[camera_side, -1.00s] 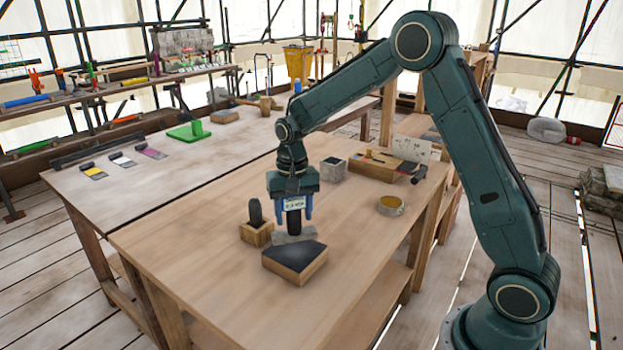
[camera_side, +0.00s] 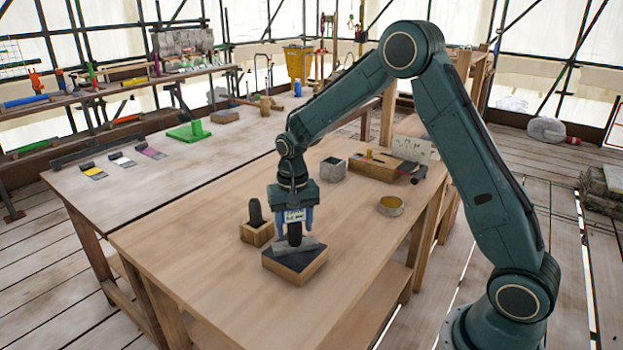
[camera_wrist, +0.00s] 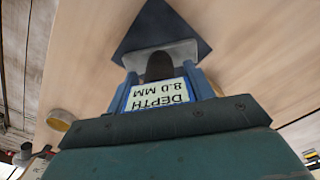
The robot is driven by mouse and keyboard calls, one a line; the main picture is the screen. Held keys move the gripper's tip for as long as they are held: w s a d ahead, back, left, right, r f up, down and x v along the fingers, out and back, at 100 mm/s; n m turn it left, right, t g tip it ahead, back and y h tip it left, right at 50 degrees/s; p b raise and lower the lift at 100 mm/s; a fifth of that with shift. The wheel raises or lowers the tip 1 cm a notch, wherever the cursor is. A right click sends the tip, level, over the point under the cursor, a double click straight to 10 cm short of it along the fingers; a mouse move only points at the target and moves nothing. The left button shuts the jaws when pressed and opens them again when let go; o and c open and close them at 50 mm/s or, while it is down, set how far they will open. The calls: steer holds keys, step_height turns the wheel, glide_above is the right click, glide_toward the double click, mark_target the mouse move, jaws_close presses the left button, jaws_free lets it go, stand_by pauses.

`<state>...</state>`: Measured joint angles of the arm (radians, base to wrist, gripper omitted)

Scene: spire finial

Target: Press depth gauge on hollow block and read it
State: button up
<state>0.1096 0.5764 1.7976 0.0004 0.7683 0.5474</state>
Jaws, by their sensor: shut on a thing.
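My gripper (camera_side: 294,230) is shut on the depth gauge (camera_side: 295,243), which has a dark round body, a white label panel and a wide grey foot. The gauge is upright, its foot over the dark-topped wooden block (camera_side: 308,271); I cannot tell whether they touch. In the wrist view, the panel (camera_wrist: 158,96) reads "DEPTH 8.0 MM" upside down, and the dark top (camera_wrist: 165,22) shows beyond the foot (camera_wrist: 150,57). A grey cube with a dark opening in its top (camera_side: 333,169), seemingly the hollow block, stands behind my gripper, apart from the gauge.
A wooden holder (camera_side: 257,234) with a dark upright piece stands close left of the gauge. A round tin (camera_side: 391,206) and a wooden tray (camera_side: 373,172) are to the right and back. The table front is clear.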

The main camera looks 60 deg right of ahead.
steer(key=o, duration=1.3)
steer(key=shift+c, duration=0.2)
steer(key=shift+r, duration=0.1)
step_height(320, 180, up, 12)
steer(key=shift+r, duration=0.85)
steer(key=shift+s+r, duration=0.1)
